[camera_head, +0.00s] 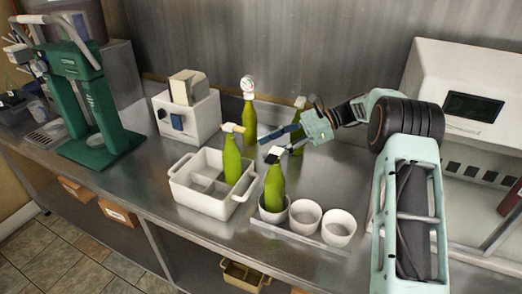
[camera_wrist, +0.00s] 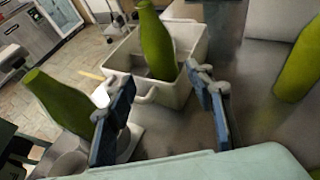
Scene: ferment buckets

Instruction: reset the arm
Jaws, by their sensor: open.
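My gripper (camera_head: 276,143) is in the middle of the head view, above the steel counter among the green bottles. Its two blue fingers are spread with nothing between them, as the wrist view also shows (camera_wrist: 160,100). One green bottle (camera_head: 232,160) stands in the white divided crate (camera_head: 187,197). Another bottle (camera_head: 274,190) with a black and white top stands in the left white cup (camera_head: 267,214), in front of my gripper. A third bottle (camera_head: 249,120) with a round white top stands behind. A fourth bottle (camera_head: 299,128) is partly hidden behind my gripper.
Two more white cups (camera_head: 305,217) (camera_head: 339,228) stand in the row at the counter's front. A white boxy device (camera_head: 187,112) stands at the back left, a green press (camera_head: 92,110) farther left. A large white machine (camera_head: 465,100) stands at right, partly behind my arm.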

